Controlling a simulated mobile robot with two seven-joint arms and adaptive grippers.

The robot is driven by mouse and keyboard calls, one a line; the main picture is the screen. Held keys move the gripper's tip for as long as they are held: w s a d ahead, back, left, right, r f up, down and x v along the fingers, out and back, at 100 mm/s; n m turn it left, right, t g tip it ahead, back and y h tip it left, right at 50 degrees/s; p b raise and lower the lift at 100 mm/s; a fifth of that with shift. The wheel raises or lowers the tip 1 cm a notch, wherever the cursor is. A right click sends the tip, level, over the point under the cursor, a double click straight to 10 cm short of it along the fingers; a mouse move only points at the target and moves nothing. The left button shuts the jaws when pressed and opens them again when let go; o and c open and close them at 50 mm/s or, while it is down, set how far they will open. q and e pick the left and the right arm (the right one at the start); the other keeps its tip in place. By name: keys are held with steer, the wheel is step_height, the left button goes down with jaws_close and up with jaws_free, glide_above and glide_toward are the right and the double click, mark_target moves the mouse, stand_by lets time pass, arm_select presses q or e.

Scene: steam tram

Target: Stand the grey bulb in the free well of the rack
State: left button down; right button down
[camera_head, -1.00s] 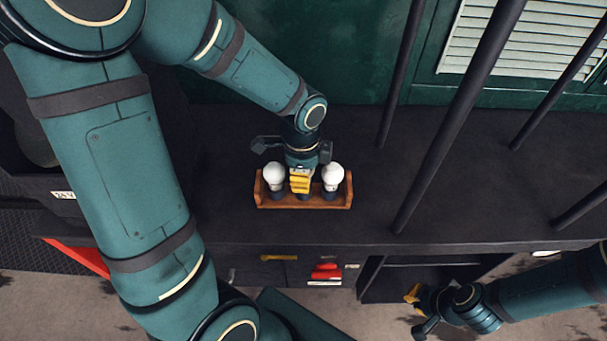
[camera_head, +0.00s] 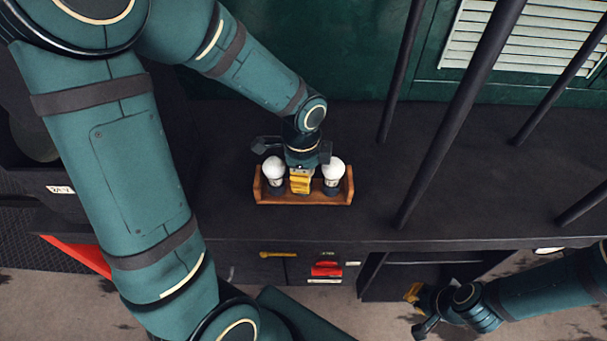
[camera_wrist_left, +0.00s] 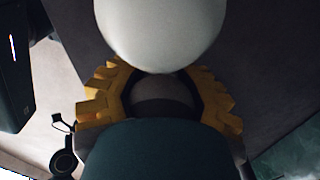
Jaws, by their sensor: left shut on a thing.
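The small wooden rack (camera_head: 262,199) stands on the dark counter. A white bulb stands upright at its left end (camera_head: 273,168) and another at its right end (camera_head: 333,168). My left gripper (camera_head: 300,185) points down between them over the middle of the rack, its yellow fingers shut on the grey bulb. The fingers hide that bulb in the head view. In the left wrist view a grey rounded part of the grey bulb (camera_wrist_left: 160,95) shows between the fingers. A large pale globe there is one I cannot identify. The middle well is hidden. My right gripper (camera_head: 414,300) is low at the right, its opening unclear.
Dark upright posts (camera_head: 455,115) stand on the counter (camera_head: 380,215) to the right of the rack. The counter is clear between the rack and the posts. Below its front edge are a yellow handle (camera_head: 279,254) and a red thing (camera_head: 326,269).

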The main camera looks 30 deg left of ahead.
arm_select(q)
jaws_free()
stand_by(0.3)
steer(key=shift+r+p, duration=2.7)
steer(key=shift+r, duration=0.35)
